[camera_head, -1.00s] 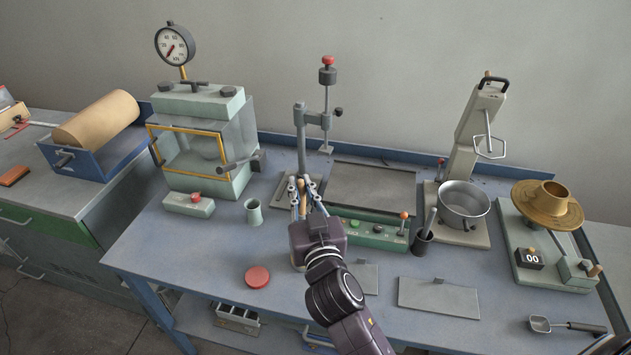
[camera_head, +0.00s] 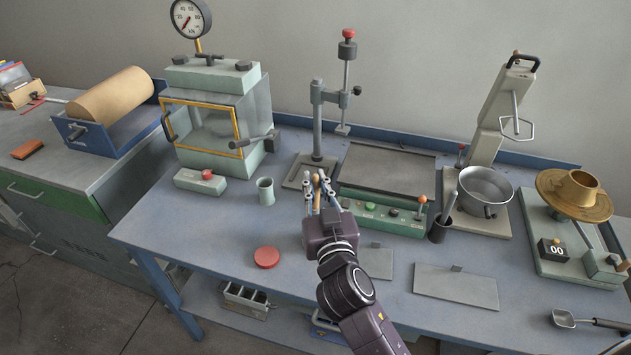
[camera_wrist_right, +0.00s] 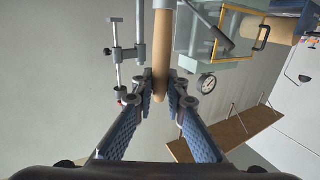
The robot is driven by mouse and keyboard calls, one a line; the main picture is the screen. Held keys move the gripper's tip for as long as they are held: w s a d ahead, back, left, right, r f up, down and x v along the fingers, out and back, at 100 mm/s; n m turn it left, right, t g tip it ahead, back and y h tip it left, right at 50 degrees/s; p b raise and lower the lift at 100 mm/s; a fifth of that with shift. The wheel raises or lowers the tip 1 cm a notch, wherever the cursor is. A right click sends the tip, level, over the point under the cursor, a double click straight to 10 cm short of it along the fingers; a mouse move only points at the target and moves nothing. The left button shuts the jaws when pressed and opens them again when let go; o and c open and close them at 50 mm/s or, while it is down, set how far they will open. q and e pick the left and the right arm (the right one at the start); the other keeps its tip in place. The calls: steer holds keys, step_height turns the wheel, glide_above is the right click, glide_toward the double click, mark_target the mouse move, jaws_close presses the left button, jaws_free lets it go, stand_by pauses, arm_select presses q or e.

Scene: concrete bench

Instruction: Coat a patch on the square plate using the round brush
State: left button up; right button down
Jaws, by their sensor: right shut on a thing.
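My right gripper (camera_head: 318,190) is shut on a wooden handle, which I take to be the round brush (camera_head: 316,180). In the right wrist view the tan handle (camera_wrist_right: 163,45) runs up between the fingers (camera_wrist_right: 160,85). The brush's bristle end cannot be made out. The small grey plate (camera_head: 377,262), which looks like the square plate, lies flat on the bench just right of my right gripper's body, partly hidden by it. A wider rectangular plate (camera_head: 456,285) lies further right. My left gripper is not in view.
A red disc (camera_head: 266,258) and a green cup (camera_head: 265,191) stand to the left. Behind are a stand (camera_head: 318,130) and a control box (camera_head: 385,214). A dark cup (camera_head: 440,230) and a metal pot (camera_head: 485,190) are to the right. The front left of the bench (camera_head: 190,230) is clear.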

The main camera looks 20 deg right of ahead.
stand_by(0.3)
steer(key=shift+f+b, duration=0.5)
steer(key=shift+f, duration=0.05)
stand_by(0.4)
stand_by(0.5)
step_height(320, 180, up, 7)
steer(key=p, duration=0.6)
steer(key=shift+r, duration=0.1)
stand_by(0.6)
